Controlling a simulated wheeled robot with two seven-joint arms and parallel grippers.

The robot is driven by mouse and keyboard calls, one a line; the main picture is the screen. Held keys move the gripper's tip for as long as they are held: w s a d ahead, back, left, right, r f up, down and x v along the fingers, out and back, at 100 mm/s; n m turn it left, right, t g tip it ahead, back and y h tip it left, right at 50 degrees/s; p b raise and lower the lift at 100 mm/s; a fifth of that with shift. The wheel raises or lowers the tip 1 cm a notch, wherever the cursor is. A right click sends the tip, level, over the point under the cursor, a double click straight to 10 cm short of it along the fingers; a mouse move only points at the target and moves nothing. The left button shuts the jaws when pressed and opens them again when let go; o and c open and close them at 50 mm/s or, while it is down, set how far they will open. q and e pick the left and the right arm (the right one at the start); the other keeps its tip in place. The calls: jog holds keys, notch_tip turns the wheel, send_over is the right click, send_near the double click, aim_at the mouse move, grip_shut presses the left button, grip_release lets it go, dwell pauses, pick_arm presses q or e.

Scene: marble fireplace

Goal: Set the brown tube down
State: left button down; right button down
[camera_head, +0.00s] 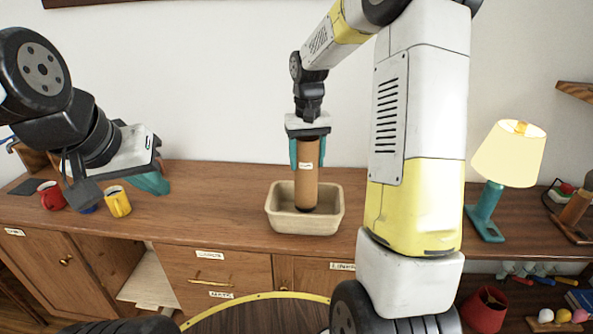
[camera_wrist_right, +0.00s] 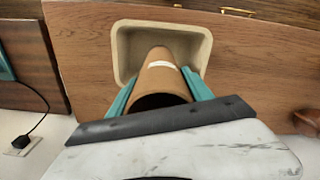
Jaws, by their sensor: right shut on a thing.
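The brown tube (camera_head: 306,180) is upright in the head view, with a small white label near its top. My right gripper (camera_head: 308,160) is shut on its upper part, with a teal finger on each side. The tube's lower end is over or inside the beige tub (camera_head: 305,223) on the wooden counter; I cannot tell whether it touches the bottom. In the right wrist view the tube (camera_wrist_right: 162,80) sits between the teal fingers (camera_wrist_right: 160,90), its far end within the tub's outline (camera_wrist_right: 122,50). My left gripper (camera_head: 150,175) is at the left above the counter, its fingers partly hidden.
A yellow mug (camera_head: 117,202) and a red mug (camera_head: 51,196) stand on the counter at the left. A lamp (camera_head: 505,160) with a yellow shade stands at the right. The counter (camera_head: 225,205) is clear left of the tub. My right arm hides part of the counter.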

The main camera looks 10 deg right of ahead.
aim_at(306, 173)
jog(key=shift+f, duration=2.25)
jog(key=shift+f, duration=0.15)
jog(key=shift+c, duration=2.2)
grip_release()
